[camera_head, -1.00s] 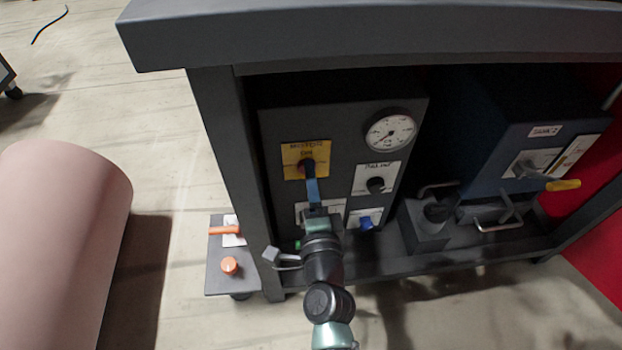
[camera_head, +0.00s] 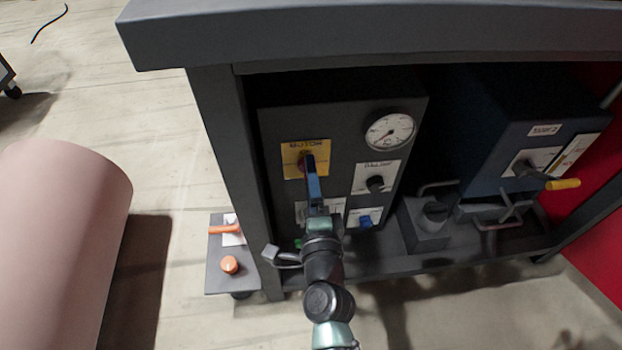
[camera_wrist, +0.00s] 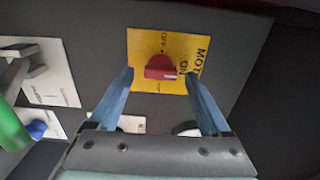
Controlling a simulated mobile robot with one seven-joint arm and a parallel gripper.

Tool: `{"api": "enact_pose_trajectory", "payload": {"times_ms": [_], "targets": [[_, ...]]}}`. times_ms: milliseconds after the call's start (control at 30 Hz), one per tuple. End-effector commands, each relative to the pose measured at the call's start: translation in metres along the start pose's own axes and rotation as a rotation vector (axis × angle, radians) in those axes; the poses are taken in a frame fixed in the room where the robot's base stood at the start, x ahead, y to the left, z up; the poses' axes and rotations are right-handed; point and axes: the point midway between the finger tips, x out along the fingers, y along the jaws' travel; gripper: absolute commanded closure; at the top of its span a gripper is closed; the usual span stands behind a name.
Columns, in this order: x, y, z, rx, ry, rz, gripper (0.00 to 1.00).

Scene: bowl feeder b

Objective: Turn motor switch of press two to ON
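The motor switch is a red knob (camera_wrist: 160,67) on a yellow plate (camera_wrist: 141,46) lettered MOTOR and ON. In the wrist view its small white mark is at the right end, on the side of the ON lettering. The yellow plate also shows in the head view (camera_head: 319,147); there my fingers mostly hide the knob. My gripper (camera_wrist: 157,74) is open, its two blue fingers standing left and right of the knob with gaps showing. It reaches up to the plate in the head view (camera_head: 309,160). I cannot tell how deep the fingertips reach.
The dark panel also bears a round gauge (camera_head: 390,132), a black knob (camera_head: 376,185) and a blue knob (camera_head: 364,221). A bench top (camera_head: 380,30) overhangs it and a post (camera_head: 232,170) stands at left.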

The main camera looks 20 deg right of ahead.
Motion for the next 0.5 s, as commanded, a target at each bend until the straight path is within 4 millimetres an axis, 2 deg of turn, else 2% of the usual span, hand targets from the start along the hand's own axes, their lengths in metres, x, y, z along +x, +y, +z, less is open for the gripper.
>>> {"api": "enact_pose_trajectory", "payload": {"times_ms": [267, 500], "targets": [[-0.009, 0.0, 0.001, 0.0, -0.001, 0.001, 0.18], [-0.048, 0.001, 0.001, -0.001, -0.003, 0.003, 0.18]]}}
